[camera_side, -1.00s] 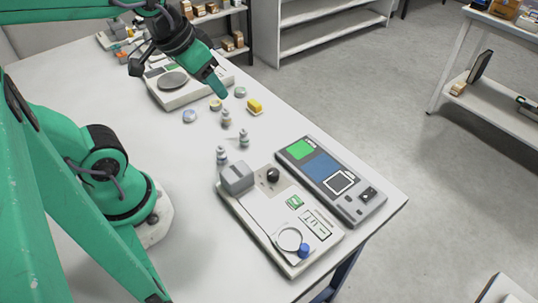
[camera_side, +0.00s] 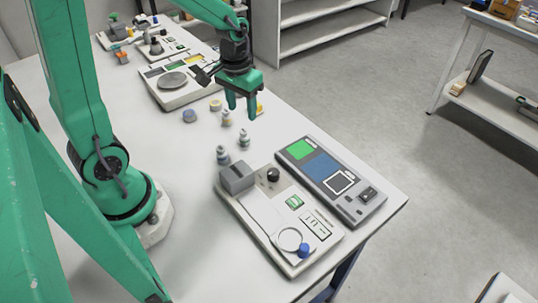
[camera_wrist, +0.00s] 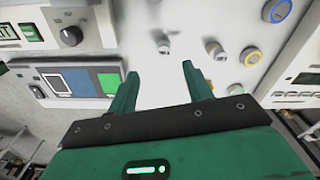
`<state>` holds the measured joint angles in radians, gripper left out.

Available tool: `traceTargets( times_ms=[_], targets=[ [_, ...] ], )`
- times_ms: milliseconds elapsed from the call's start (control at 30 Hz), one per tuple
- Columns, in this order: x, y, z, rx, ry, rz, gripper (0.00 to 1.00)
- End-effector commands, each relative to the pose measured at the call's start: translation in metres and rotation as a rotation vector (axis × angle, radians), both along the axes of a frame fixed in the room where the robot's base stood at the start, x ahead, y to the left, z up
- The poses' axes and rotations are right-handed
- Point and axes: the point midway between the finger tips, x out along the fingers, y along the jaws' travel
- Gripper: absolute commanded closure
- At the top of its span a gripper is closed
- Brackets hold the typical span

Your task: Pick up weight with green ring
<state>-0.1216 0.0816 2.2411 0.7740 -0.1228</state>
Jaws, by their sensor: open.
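My gripper (camera_side: 241,111) points down above the table, fingers apart and empty. In the wrist view, my gripper (camera_wrist: 160,76) has bare white table between its fingers. A yellow-ringed disc (camera_wrist: 250,56) and a blue-ringed disc (camera_wrist: 277,10) lie right of the fingers in the wrist view.
A white balance (camera_side: 178,84) stands behind the weights. A pale device with a blue knob (camera_side: 280,222) and a grey panel with green and blue screens (camera_side: 325,170) fill the front. A yellow block (camera_side: 260,104) is partly hidden by my gripper. The table's right edge is close.

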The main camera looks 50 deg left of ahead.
Motion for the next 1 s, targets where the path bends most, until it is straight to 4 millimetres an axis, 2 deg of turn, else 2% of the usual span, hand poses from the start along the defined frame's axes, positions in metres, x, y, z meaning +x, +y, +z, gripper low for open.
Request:
traceTargets(
  times_ms=[200, 467, 800, 1000],
  targets=[
    [0.005, 0.005, -0.020, -0.005, 0.042, 0.024, 0.50],
    [0.006, 0.005, -0.023, -0.006, 0.045, 0.027, 0.50],
    [0.006, 0.005, -0.046, -0.006, 0.046, 0.026, 0.50],
    [0.006, 0.005, -0.048, -0.006, 0.045, 0.026, 0.50]
  ],
)
